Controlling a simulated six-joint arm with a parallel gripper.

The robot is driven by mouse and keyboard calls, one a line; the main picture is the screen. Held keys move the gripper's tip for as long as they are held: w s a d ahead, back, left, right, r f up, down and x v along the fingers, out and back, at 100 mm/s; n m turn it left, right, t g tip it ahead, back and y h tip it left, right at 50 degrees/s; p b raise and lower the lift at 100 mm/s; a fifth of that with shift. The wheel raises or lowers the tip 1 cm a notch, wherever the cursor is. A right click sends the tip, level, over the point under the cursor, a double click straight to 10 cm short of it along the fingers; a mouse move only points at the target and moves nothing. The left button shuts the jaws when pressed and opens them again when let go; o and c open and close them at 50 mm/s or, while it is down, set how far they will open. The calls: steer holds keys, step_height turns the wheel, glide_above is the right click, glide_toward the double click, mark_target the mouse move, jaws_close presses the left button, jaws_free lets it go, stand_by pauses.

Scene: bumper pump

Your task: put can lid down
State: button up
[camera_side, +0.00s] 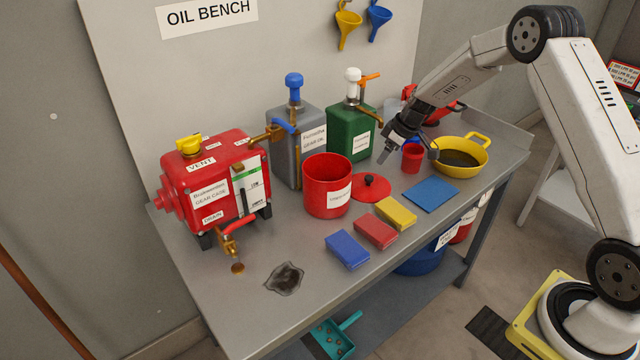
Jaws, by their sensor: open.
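The red can lid (371,188) with a dark knob lies flat on the bench, just right of the red can (327,186). The can is open at the top and carries a white label. My gripper (384,157) hangs above and a little behind the lid, open and empty, its fingers pointing down. It is apart from the lid. One finger partly hides the other, so the gap between them is hard to see.
Red, yellow and blue sponges (375,231) lie in front of the lid, with a blue cloth (431,194) to the right. A red cup (412,158) and yellow pan (460,157) stand near my gripper. The green pump can (350,134) stands behind. A dark spill (285,278) lies front left.

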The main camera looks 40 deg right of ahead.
steer(key=shift+s+d+r, duration=0.1)
steer(key=shift+s+r, duration=0.15)
steer(key=shift+r, duration=0.2)
stand_by(0.4)
steer(key=s+a+r+m, duration=0.1)
steer(key=s+a+r, duration=0.1)
steer(key=s+a, duration=0.3)
steer(key=s+a+r+m+g+h, duration=0.1)
steer(key=s+a, duration=0.5)
steer(key=s, duration=0.6)
steer(key=s+a+r+m, duration=0.2)
steer(key=s+a+r, duration=0.1)
steer(key=s+a, duration=0.3)
steer(key=s, duration=0.2)
steer(key=shift+s+r+h, duration=0.15)
steer(key=shift+s+h, duration=0.25)
